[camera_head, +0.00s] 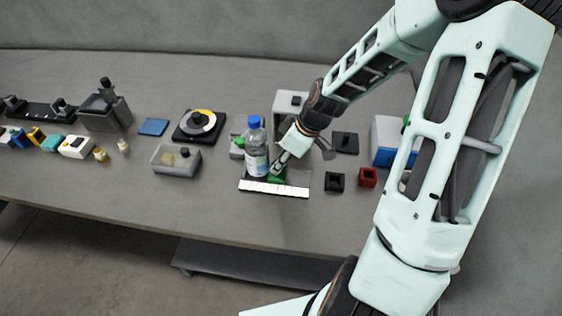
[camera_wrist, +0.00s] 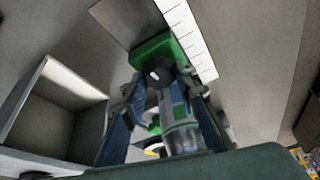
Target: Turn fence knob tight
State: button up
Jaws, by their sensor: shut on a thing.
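The green fence (camera_head: 278,177) sits at the white ruled strip (camera_head: 265,188) near the table's front edge. In the wrist view the green fence (camera_wrist: 158,47) carries a dark faceted knob (camera_wrist: 158,74). My gripper (camera_wrist: 163,88) has its two fingertips on either side of the knob and is shut on it. In the head view my gripper (camera_head: 277,166) reaches down to the fence from the upper right and hides the knob. A clear bottle with a blue cap (camera_head: 256,148) stands upright just left of it. The bottle (camera_wrist: 181,130) shows between my fingers in the wrist view.
A grey box (camera_head: 291,104) stands behind my gripper. A black block (camera_head: 335,182) and a red block (camera_head: 368,177) are to the right. A clear bin (camera_head: 176,160) and a reel on a black base (camera_head: 199,126) are to the left. The table front there is clear.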

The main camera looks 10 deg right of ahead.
jog(key=shift+a+m+t+h+b, duration=0.1)
jog(key=shift+m+t+h+b, duration=0.25)
jog(key=shift+m, duration=0.85)
jog(key=o, duration=1.2)
jog(key=shift+c, duration=0.2)
jog(key=v, duration=1.2)
